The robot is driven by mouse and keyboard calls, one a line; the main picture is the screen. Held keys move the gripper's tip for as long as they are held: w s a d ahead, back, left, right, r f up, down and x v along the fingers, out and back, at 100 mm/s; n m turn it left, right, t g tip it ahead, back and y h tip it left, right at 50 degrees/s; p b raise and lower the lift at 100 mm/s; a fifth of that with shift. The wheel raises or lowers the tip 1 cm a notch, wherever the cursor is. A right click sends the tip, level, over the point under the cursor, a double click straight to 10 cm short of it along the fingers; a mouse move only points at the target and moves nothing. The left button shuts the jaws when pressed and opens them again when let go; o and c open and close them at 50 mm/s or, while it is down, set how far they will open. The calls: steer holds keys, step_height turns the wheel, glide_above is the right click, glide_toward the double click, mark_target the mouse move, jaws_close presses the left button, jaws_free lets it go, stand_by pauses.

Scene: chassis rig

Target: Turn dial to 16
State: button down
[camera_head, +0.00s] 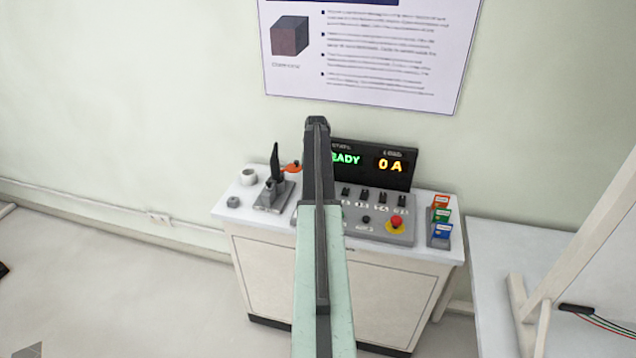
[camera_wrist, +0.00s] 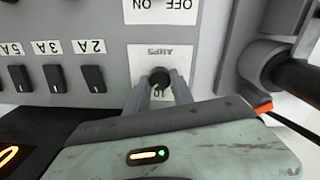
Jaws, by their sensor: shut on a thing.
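The dial (camera_wrist: 159,76) is a small round black knob on a grey panel plate marked AMPS, upside down in the wrist view. My gripper (camera_wrist: 161,86) has its two grey fingers on either side of the knob and is shut on it. The markings around the dial are mostly covered by the fingers and too small to read surely, so I cannot tell its setting. In the head view my arm hides the dial. The display (camera_head: 373,163) behind the panel shows READY in green, partly covered, and 0 A in yellow.
Black switches (camera_wrist: 93,78) marked 2A, 3A and 5A sit beside the dial. The console (camera_head: 383,228) has a red stop button (camera_head: 396,223).

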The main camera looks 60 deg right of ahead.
steer(key=shift+a+m, duration=0.15)
steer(key=shift+m, duration=0.35)
steer(key=c, duration=1.1)
jaws_free()
steer(key=shift+r+p, duration=0.5)
steer(key=shift+p, duration=0.05)
step_height(320, 180, up, 7)
steer(key=p, duration=0.7)
steer(key=shift+w+f, duration=0.1)
steer(key=shift+f, duration=0.05)
